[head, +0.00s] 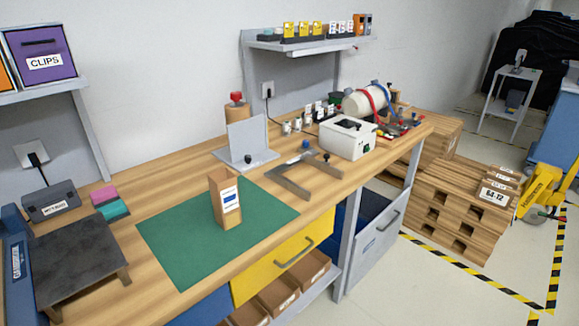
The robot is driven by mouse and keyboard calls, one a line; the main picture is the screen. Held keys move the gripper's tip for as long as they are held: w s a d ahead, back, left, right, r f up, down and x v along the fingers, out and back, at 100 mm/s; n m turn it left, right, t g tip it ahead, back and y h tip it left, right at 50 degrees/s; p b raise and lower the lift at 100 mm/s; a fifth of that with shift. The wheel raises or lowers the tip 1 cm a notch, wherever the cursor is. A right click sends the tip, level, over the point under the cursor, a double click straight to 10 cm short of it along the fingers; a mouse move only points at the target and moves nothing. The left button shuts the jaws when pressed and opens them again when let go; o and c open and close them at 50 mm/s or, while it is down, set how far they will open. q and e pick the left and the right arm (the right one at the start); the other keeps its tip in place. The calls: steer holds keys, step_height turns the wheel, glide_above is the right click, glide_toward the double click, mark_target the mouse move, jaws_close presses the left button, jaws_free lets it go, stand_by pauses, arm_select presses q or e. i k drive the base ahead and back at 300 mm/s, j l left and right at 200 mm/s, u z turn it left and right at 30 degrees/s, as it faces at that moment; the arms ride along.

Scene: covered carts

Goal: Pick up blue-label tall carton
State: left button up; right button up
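The tall brown carton (217,207) stands upright on the green mat (180,253) on the wooden workbench. Its right-hand face carries a white label with a blue band (229,197). Nothing touches the carton. Neither of my grippers shows in the head view.
A grey metal bracket (247,141) and a flat grey square frame (293,185) lie behind and right of the mat. A dark low platform (76,264) stands at the left. A white box (349,139) sits farther right. A yellow drawer (285,262) is below the bench edge. The mat around the carton is clear.

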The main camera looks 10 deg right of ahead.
mark_target(224, 194)
steer(key=i+l+u, duration=0.15)
steer(key=u, duration=0.75)
steer(key=i+l+u, duration=0.15)
steer(key=l+u, duration=0.15)
steer(key=l, duration=0.2)
steer(key=i+l+u, duration=0.15)
steer(key=l+u, duration=0.15)
steer(key=l, duration=0.2)
steer(key=l+u, duration=0.3)
steer(key=l, duration=0.2)
